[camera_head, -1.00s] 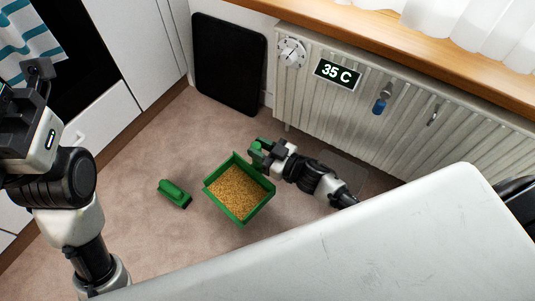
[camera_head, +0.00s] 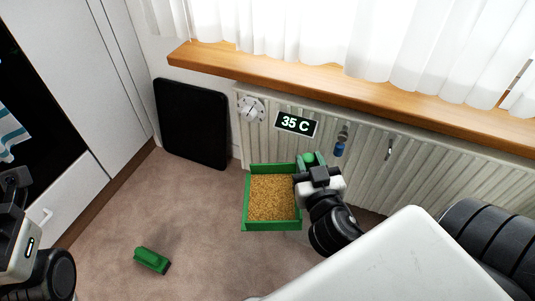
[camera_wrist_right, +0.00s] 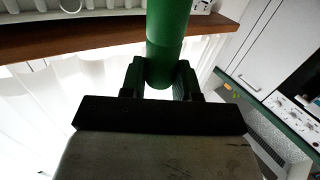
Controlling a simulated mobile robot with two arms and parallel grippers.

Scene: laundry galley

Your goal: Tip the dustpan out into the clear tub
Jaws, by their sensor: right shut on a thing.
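The green dustpan (camera_head: 247,205) is held up in front of the radiator, roughly level and full of golden-brown grains (camera_head: 272,196). My right gripper (camera_head: 311,168) is at its right side, shut on its green handle. In the right wrist view the handle (camera_wrist_right: 168,35) runs up between the two fingers of this gripper (camera_wrist_right: 160,72). My left gripper (camera_head: 15,182) is at the left edge, empty-looking and partly cut off; its jaw opening is unclear. I cannot make out the clear tub now; the dustpan and my right arm cover part of the floor there.
A green hand brush (camera_head: 152,260) lies on the floor at lower left. The radiator (camera_head: 420,165) with a 35 C display (camera_head: 296,123) stands behind the dustpan, under a wooden sill (camera_head: 350,96). A black panel (camera_head: 192,122) leans on the wall. The floor between is clear.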

